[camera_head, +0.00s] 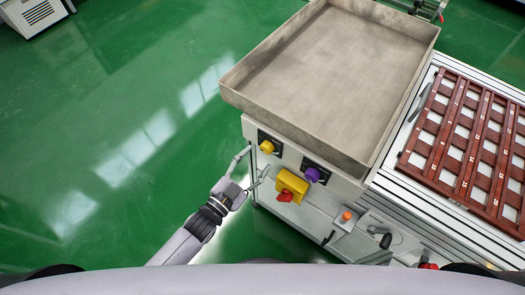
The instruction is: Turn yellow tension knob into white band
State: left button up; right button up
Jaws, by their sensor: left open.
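The yellow tension knob (267,147) sits on a dark plate at the upper left of the machine's front panel (318,210). A white band on its dial is too small to make out. My left gripper (251,168) is open and empty, just below and left of the yellow knob. Its fingers are spread, one toward the panel edge beside the knob and one toward the yellow block lower down. It looks apart from the knob, though the exact gap is hard to tell. My right gripper is not in view.
A purple knob (312,174) is right of the yellow one. Below are a yellow block with a red switch (284,196) and an orange button (346,215). A grey metal tray (229,91) overhangs the panel. A brown slatted rack (447,180) lies right. Green floor is clear left.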

aim_at(265, 151)
pick_arm(q)
jog(key=shift+x, duration=2.1)
jog(key=shift+c, duration=0.3)
jog(key=c, duration=1.1)
